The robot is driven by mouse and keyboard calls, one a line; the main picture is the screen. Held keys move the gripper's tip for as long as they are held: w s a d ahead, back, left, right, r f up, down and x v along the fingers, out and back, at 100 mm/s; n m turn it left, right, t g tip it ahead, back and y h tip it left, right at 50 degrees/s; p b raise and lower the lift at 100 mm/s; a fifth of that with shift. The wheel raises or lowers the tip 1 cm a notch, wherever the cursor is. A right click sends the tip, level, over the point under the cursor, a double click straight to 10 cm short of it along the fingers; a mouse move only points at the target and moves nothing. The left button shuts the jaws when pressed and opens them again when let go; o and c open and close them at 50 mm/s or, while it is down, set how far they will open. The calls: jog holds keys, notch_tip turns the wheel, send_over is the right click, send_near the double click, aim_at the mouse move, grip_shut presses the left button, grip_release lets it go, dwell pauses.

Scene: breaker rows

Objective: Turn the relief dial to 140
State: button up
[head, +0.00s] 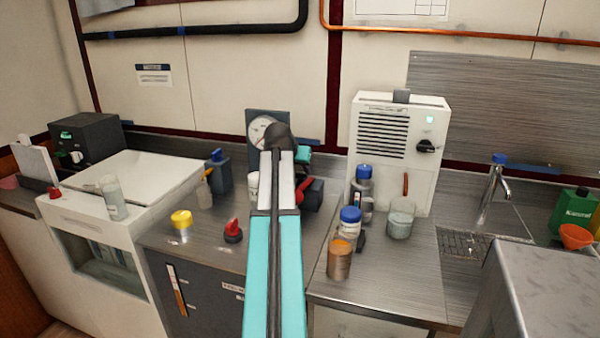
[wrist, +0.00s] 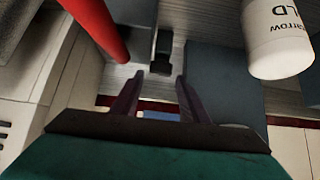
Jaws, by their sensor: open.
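A round white-faced gauge (head: 260,128) is on a dark upright panel at the back of the counter in the head view, partly covered by my arm. No dial marked relief or scale reading 140 can be made out. My gripper (wrist: 160,76) is open in the wrist view, with its two dark fingers apart and nothing held. A small dark block (wrist: 161,52) shows beyond the gap between the fingertips; I cannot tell whether it is part of the dial. In the head view the fingers are hidden behind my arm.
A red handle (wrist: 97,25) and a white lettered cylinder (wrist: 277,40) flank my fingers in the wrist view. A red lever (head: 306,188), a blue-capped jar (head: 350,217), a copper-coloured can (head: 340,260), a yellow-lidded jar (head: 181,222) and a red knob (head: 233,230) stand around the arm.

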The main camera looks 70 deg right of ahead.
aim_at(301, 173)
jog(key=shift+x, duration=1.9)
jog(key=c, duration=0.8)
